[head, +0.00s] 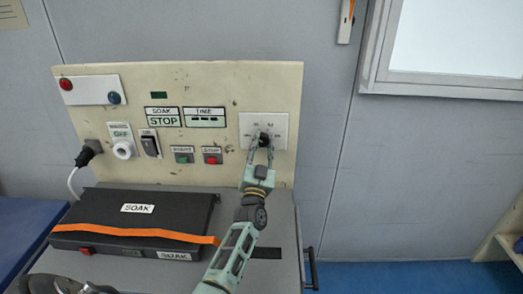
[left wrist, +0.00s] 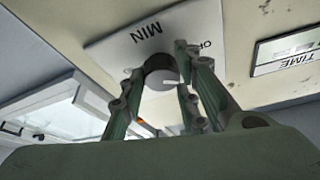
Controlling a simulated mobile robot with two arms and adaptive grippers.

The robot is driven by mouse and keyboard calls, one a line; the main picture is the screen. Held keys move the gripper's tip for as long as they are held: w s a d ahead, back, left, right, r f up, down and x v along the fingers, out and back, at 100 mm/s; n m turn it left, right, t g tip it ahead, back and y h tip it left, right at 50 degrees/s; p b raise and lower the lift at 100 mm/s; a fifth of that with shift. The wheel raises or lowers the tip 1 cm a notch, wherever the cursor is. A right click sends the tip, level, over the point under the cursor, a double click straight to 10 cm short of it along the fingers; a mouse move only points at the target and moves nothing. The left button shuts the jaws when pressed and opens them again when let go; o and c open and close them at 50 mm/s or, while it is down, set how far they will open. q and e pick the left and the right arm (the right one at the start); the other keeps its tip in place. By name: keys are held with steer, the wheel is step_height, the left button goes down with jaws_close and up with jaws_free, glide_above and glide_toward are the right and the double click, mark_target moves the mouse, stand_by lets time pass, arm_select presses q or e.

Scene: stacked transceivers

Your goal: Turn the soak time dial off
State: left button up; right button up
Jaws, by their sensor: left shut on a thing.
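The soak time dial (head: 264,137) is a small dark knob on a white square plate (head: 280,122) at the right of the beige panel. My left gripper (head: 261,148) reaches up to it from below, with its fingers shut on the knob. In the left wrist view, the round dial (left wrist: 162,74) sits between the two fingertips. The plate (left wrist: 122,48) there shows the word MIN upside down and part of another word beside a finger. The fingers cover the knob's sides, and I cannot tell where its pointer stands. My right gripper does not show.
A TIME display (head: 205,117) and a SOAK STOP display (head: 163,117) are left of the dial, above green and red buttons (head: 212,156). A black SOAK case (head: 140,216) with an orange strap lies on the grey top below. A plug (head: 88,152) sits at the panel's left.

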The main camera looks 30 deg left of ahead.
arm_select(q)
steer(key=n+y, duration=0.1)
steer(key=n, duration=0.1)
steer(key=n+g+y, duration=0.1)
steer(key=n, duration=0.1)
steer(key=n+b, duration=0.1)
steer(key=n, duration=0.1)
steer(key=shift+w+d+f+g+y, duration=0.2)
steer(key=shift+d+g+y, duration=0.1)
steer(key=shift+d+y, duration=0.1)
steer(key=shift+r+n+g+y, duration=0.15)
steer(key=shift+n+g+y, duration=0.4)
steer(key=shift+n, duration=0.85)
steer(key=shift+r+n, duration=0.15)
steer(key=shift+n, duration=0.15)
steer(key=o, duration=0.8)
steer(key=shift+o, duration=1.2)
steer(key=shift+w+d+y, duration=0.1)
steer(key=shift+y, duration=0.15)
